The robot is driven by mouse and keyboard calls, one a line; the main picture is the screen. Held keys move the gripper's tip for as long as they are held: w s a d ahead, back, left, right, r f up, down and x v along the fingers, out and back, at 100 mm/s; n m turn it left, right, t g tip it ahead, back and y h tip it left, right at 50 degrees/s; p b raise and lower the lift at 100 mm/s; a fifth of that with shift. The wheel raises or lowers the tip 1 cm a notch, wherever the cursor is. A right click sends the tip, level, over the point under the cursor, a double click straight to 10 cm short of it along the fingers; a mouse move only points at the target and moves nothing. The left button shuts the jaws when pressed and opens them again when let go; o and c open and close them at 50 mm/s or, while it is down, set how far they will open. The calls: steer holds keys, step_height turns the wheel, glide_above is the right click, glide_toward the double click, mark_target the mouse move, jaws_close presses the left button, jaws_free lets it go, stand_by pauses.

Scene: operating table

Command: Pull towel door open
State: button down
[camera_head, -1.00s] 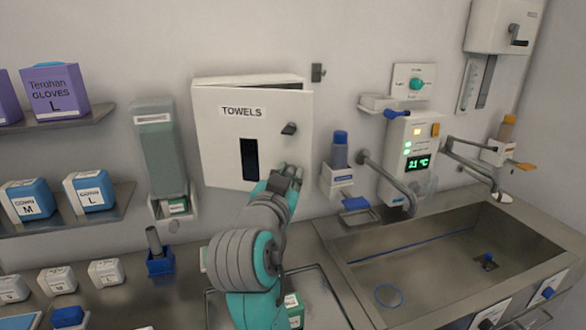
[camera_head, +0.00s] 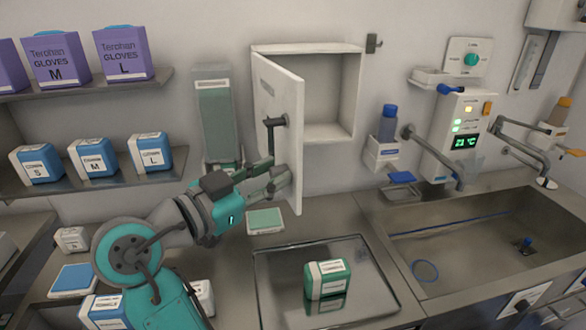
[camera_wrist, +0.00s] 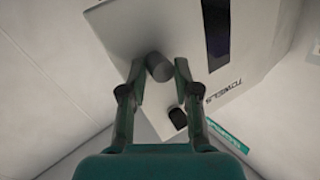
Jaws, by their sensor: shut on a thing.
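The white towel door (camera_head: 289,92) is swung out from the wall cabinet (camera_head: 335,95), hinged on the left, and stands far open. The cabinet's pale inside shows, with nothing visible in it. My gripper (camera_head: 277,172) is at the door's outer face, near its free edge, shut on the dark door handle (camera_head: 270,132). In the wrist view, my two fingers (camera_wrist: 180,85) stand either side of the handle (camera_wrist: 160,66), with the "TOWELS" label (camera_wrist: 216,88) at the right. The exact finger contact is hard to see.
A metal tray (camera_head: 375,300) with a green-and-white box (camera_head: 327,279) lies on the counter below. A sink (camera_head: 480,245) is at the right. A green dispenser (camera_head: 215,115) hangs left of the door. Shelves with boxes are at the far left.

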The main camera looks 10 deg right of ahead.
steer(key=a, duration=0.6)
steer(key=shift+w+a, duration=0.2)
steer(key=shift+a, duration=0.1)
steer(key=c, duration=1)
jaws_free()
steer(key=shift+x, duration=0.9)
steer(key=shift+w+a+f, duration=0.1)
steer(key=shift+s+a, duration=0.2)
steer(key=v, duration=1.2)
steer(key=shift+s, duration=0.15)
